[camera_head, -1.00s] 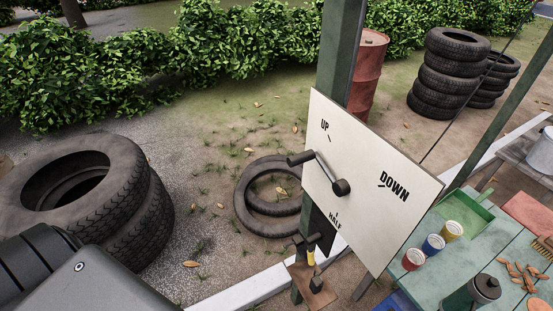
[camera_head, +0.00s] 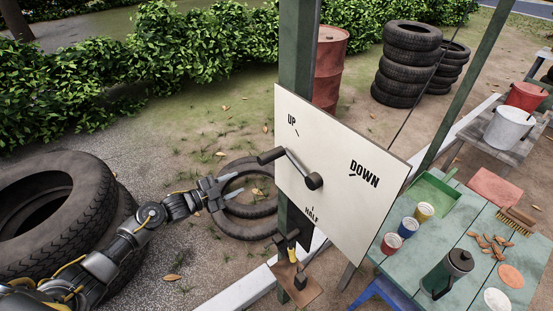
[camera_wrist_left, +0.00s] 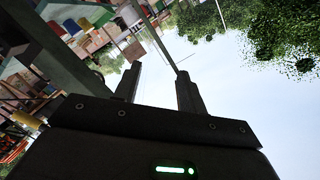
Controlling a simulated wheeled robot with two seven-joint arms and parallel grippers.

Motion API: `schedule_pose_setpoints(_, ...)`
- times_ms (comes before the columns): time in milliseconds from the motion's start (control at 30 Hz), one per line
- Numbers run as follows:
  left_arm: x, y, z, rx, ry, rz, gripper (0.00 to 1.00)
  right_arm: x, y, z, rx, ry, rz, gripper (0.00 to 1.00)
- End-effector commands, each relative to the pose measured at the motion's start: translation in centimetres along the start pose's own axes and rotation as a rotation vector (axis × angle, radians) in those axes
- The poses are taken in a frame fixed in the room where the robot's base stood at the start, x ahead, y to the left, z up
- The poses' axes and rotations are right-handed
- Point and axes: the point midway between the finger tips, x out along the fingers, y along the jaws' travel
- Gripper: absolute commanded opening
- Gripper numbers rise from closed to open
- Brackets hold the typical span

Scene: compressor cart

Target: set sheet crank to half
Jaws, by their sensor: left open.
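The white panel (camera_head: 345,190) carries the marks UP, DOWN and HALF and is fixed by a green post. The sheet crank (camera_head: 300,169) has a dark hub at the panel's middle. Its arm runs up and left to a dark handle (camera_head: 271,156), toward the panel's left edge, just below the UP mark. The HALF mark is below the hub. My left gripper (camera_head: 222,187) is open and empty, left of the handle and a little lower in the head view, apart from it. Its two fingers (camera_wrist_left: 158,85) show in the left wrist view with nothing between them. My right gripper is not in view.
Old tyres (camera_head: 250,200) lie behind my left gripper, and larger ones (camera_head: 60,200) are at the left. A small wooden shelf with tools (camera_head: 297,285) is below the panel. A green table (camera_head: 420,255) with cans and a dark flask stands right of it.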

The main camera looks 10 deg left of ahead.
Motion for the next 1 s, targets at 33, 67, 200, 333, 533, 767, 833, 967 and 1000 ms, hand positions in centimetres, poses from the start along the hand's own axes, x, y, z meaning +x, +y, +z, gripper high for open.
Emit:
schedule_pose_setpoints(33, 0.2, -4.1, -5.0, 0.137, 0.131, 0.012, 0.41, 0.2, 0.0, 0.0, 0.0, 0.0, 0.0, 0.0)
schedule_pose_setpoints(67, 0.1, -5.8, -7.9, 0.211, 0.204, 0.025, 0.41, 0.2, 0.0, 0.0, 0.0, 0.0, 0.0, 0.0)
schedule_pose_setpoints(200, -2.8, -9.7, -20.0, 0.534, 0.505, 0.112, 0.41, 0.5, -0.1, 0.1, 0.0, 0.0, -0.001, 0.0)
schedule_pose_setpoints(333, -6.3, -9.6, -26.4, 0.734, 0.681, 0.199, 0.41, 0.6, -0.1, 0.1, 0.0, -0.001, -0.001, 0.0)
schedule_pose_setpoints(533, -8.6, -8.9, -29.3, 0.839, 0.774, 0.257, 0.41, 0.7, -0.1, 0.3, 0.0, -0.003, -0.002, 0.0)
schedule_pose_setpoints(767, -8.0, -8.6, -30.0, 0.84, 0.777, 0.256, 0.41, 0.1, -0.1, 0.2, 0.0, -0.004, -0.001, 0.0)
schedule_pose_setpoints(833, -7.3, -8.2, -30.6, 0.839, 0.779, 0.256, 0.41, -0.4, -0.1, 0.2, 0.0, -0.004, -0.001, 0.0)
schedule_pose_setpoints(967, -5.6, -7.2, -32.0, 0.837, 0.779, 0.254, 0.41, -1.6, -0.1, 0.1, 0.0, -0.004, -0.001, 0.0)
schedule_pose_setpoints(1000, -5.0, -6.8, -32.4, 0.837, 0.779, 0.254, 0.41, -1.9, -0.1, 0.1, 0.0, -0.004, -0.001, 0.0)
